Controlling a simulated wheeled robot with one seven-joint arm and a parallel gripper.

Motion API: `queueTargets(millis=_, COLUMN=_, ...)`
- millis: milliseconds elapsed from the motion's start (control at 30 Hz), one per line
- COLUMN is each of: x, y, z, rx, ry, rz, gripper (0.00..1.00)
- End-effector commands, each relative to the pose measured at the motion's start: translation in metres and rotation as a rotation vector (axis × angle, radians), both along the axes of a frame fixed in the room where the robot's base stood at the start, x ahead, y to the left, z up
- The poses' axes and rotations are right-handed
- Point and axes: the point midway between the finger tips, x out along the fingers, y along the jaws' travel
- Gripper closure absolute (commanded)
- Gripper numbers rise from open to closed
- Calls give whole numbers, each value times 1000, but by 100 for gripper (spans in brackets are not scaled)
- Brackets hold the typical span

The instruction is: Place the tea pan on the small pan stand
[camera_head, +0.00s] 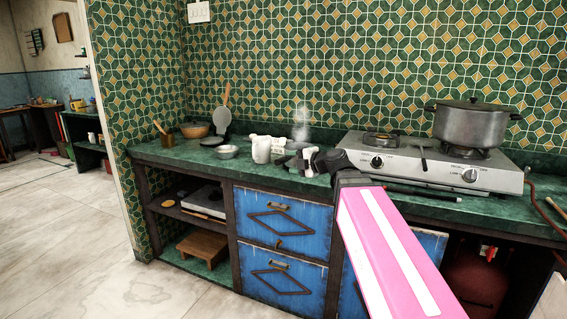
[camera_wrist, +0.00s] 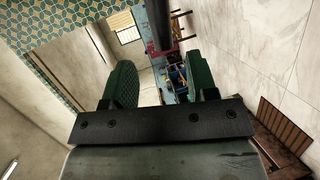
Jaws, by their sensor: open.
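The small pan stand (camera_head: 380,136) sits on the left burner of the gas hotplate (camera_head: 495,178). My gripper (camera_head: 312,160) is over the counter, left of the hotplate, pointing left. In the wrist view, the fingers of my gripper (camera_wrist: 160,78) are spread apart, with no object clearly held. A dark cylindrical shape (camera_wrist: 159,24) shows beyond them; I cannot tell what it is. A greyish vessel (camera_head: 290,157) beside the gripper in the head view may be the tea pan, but it is small and partly hidden.
A large lidded pot (camera_head: 470,124) occupies the right burner. A white jug (camera_head: 262,150), a metal bowl (camera_head: 227,152) and a brown lidded pot (camera_head: 195,130) stand on the green counter (camera_head: 175,158). A clear glass-like object (camera_head: 301,124) stands behind the gripper. Blue drawers (camera_head: 283,223) are below.

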Motion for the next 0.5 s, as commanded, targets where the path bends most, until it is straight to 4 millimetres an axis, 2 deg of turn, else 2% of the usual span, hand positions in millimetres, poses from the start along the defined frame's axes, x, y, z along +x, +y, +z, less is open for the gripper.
queueTargets(millis=33, x=-7, y=-7, z=2, rx=0, ry=0, rz=0, gripper=47)
queueTargets(millis=200, x=-16, y=-20, z=6, rx=-1, ry=-1, rz=0, gripper=47)
queueTargets(millis=400, x=-18, y=-24, z=7, rx=0, ry=2, rz=1, gripper=47)
queueTargets(millis=500, x=-18, y=-26, z=1, rx=2, ry=32, rz=-6, gripper=47)
